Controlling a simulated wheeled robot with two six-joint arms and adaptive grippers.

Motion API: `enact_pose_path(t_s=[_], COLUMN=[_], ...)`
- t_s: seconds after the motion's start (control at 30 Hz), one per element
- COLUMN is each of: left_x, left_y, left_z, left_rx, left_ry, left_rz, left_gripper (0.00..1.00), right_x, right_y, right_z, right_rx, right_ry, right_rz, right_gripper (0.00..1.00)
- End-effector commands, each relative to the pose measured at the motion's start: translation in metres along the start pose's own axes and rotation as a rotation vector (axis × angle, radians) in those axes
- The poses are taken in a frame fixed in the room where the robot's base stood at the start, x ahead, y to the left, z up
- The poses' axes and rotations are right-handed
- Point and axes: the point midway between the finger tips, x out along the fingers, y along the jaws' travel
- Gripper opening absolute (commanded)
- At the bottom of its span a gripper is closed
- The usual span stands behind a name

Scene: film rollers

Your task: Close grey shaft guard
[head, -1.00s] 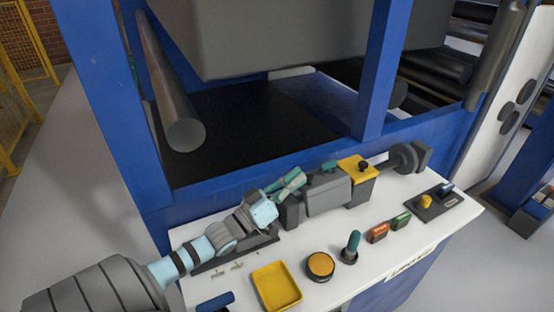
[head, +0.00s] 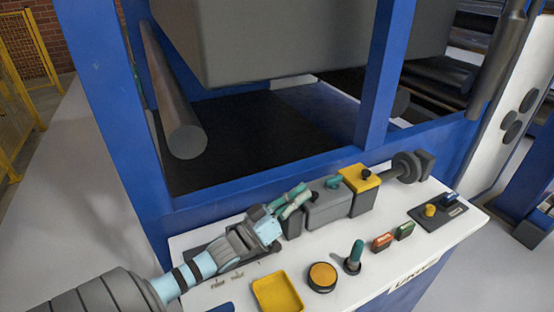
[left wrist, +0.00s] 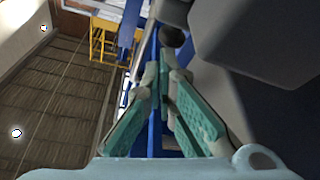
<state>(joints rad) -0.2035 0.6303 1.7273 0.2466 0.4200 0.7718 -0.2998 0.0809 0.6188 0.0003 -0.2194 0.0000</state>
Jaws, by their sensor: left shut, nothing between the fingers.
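The grey shaft guard (head: 326,207) is a box-like cover on the white console, beside a yellow block. A teal handle (head: 333,182) shows at its top. Whether the guard sits fully down I cannot tell. My left gripper (head: 303,195) is shut and empty, its teal-padded fingers at the left upper edge of the guard. Contact is unclear. In the left wrist view my left gripper (left wrist: 163,85) points past large grey surfaces at the right, which I cannot identify surely. My right gripper is not in view.
The yellow block (head: 360,190) and a dark shaft end (head: 408,167) stand right of the guard. In front are a yellow tray (head: 277,295), an orange button (head: 322,277) and a teal-topped lever (head: 355,256). Blue frame posts (head: 384,75) rise behind.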

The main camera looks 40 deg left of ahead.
Motion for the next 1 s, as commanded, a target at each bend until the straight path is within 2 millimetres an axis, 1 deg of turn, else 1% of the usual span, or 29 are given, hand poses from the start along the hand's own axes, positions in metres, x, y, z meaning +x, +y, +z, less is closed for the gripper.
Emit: enact_pose_path(t_s=[0.07,0.17,0.4,0.53,0.6,0.7,1.0], left_x=[-0.005,-0.022,-0.088,-0.115,-0.122,-0.126,-0.126], left_y=[0.0,0.001,0.009,0.012,0.013,0.014,0.014], left_z=[0.001,-0.001,-0.02,-0.029,-0.032,-0.034,-0.034], left_rx=[0.0,0.001,0.001,0.001,0.001,0.0,0.0], left_ry=[-0.003,-0.007,-0.012,-0.008,-0.005,-0.001,0.0], left_rz=[0.0,0.003,0.002,0.001,0.0,0.0,0.0], left_gripper=[0.0,0.0,0.0,0.0,0.0,0.0,0.0], right_x=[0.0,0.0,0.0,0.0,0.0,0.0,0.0], right_y=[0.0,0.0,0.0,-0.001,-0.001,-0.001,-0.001], right_z=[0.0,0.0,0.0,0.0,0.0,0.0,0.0], right_rx=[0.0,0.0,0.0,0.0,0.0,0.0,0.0], right_ry=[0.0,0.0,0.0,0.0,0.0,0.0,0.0], right_rz=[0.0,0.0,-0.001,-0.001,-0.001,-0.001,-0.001], right_gripper=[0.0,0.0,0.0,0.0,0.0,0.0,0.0])
